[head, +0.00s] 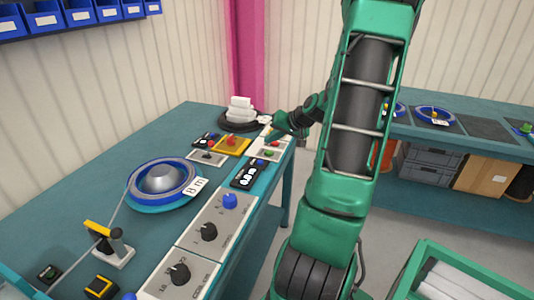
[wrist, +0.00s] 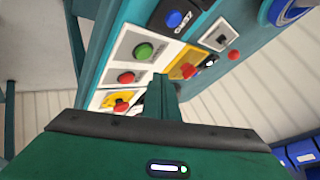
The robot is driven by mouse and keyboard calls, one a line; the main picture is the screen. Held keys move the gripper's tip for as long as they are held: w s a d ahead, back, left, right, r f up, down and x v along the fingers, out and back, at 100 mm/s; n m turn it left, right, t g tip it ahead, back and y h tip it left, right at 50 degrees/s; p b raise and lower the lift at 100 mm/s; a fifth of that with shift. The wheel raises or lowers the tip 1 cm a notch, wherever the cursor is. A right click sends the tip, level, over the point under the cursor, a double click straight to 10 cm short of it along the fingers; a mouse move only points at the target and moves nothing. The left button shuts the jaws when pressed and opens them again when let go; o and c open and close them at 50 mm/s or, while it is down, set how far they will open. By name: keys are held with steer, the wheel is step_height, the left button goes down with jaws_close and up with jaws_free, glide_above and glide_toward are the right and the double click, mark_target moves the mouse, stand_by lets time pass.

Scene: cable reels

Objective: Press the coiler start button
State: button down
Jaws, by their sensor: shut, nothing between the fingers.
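A round green button (wrist: 143,51) sits on a light plate on the bench's control strip, with a red button (wrist: 127,77) beside it. The green button also shows small in the head view (head: 269,153). I cannot read the lettering on its plate. My gripper (head: 269,137) is shut and empty, above the far end of the strip. In the wrist view its closed fingers (wrist: 158,84) overlap the area right of the red button. A gap to the buttons cannot be judged clearly, and no fingertip covers the green button.
A yellow plate with a red knob (head: 231,142) stands left of the strip. A display with a blue button (head: 247,173), a blue reel (head: 163,182), rotary knobs (head: 209,232) and a yellow-handled lever (head: 108,241) lie nearer.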

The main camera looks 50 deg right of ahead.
mark_target(271, 153)
steer(key=shift+f, duration=1.15)
stand_by(1.3)
steer(key=shift+s+f, duration=0.1)
steer(key=shift+f, duration=0.25)
